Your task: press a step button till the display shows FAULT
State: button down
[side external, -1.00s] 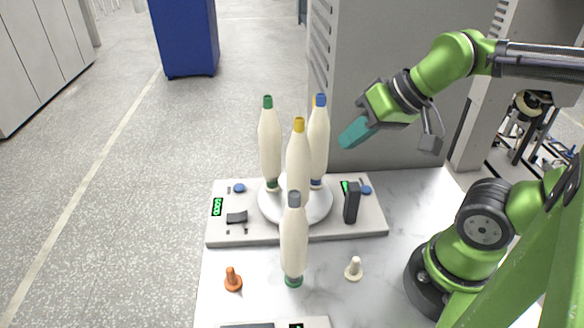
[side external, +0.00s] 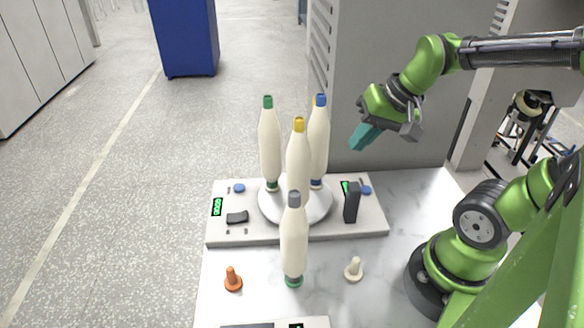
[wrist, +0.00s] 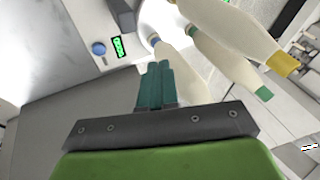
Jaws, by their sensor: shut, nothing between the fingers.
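My gripper (side external: 364,136) is shut and empty, with teal fingers, in the air above the back right of the bobbin tray (side external: 300,236). The shut fingers also show in the wrist view (wrist: 155,84). A blue button (side external: 366,190) is at the tray's right, below the gripper and apart from it; another blue button (side external: 239,188) is at the left. A green-lit display (side external: 217,207) stands at the left edge; its text is too small to read surely. A second display (side external: 345,187) is partly hidden. The wrist view shows one display (wrist: 118,46) beside one blue button (wrist: 98,48).
White bobbins with green (side external: 268,102), yellow (side external: 299,125) and blue (side external: 320,100) tops stand on a round plate. A grey-topped bobbin (side external: 293,240) stands in front. A black upright block (side external: 352,203) is at the right. Orange (side external: 232,280) and cream (side external: 354,269) pegs are in front.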

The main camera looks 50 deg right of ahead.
jog(key=d+f+m+g+y, duration=0.2)
jog(key=d+f+m, duration=0.4)
jog(key=m, duration=0.4)
jog(key=m+t+y, duration=0.1)
jog(key=m+y, duration=0.2)
jog(key=m, duration=0.9)
send_over(370, 187)
jog(key=s, duration=0.2)
notch_tip(370, 187, down, 2)
jog(key=m, duration=0.1)
jog(key=w+m+t, duration=0.1)
jog(key=m, duration=0.1)
jog(key=w+r+m, duration=0.1)
jog(key=m, duration=0.1)
jog(key=shift+a+y, duration=0.1)
jog(key=shift+y, duration=0.3)
jog(key=shift+f, duration=4.35)
jog(key=shift+f, duration=0.45)
